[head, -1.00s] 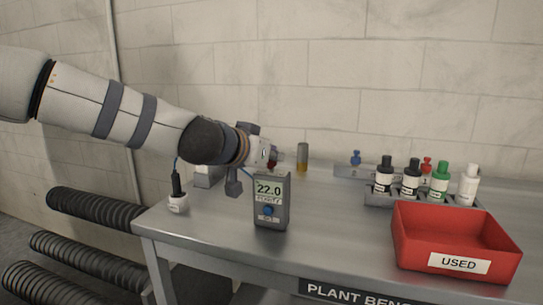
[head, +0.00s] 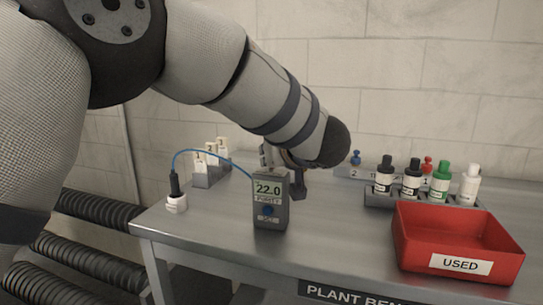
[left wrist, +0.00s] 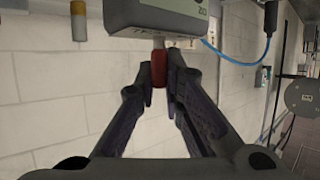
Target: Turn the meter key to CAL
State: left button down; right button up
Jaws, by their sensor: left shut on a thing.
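In the left wrist view the meter (left wrist: 150,18) is at the top. A red key (left wrist: 159,68) on a pale metal shank meets its casing. My left gripper (left wrist: 161,80) is shut on the red key, with a finger on each side of it. In the head view the left gripper (head: 276,160) is partly hidden behind the meter and under my wrist. The key is hidden there. My right gripper is out of view.
A blue cable (head: 208,152) runs from the meter to a probe in a white pot (head: 176,203). A rack of white-capped items (head: 207,177) stands behind. Several bottles (head: 411,180) and a red USED bin (head: 457,242) are on the right. The front middle bench is clear.

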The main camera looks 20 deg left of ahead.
pick_arm(q)
jog(key=shift+f+n+g+y, duration=0.25)
jog(key=shift+n+g+y, duration=0.25)
jog(key=shift+n, duration=0.1)
jog(key=c, duration=1.7)
grip_release()
jog(key=shift+r, duration=0.1)
jog(key=v, duration=1.2)
jog(key=shift+w+d, duration=0.15)
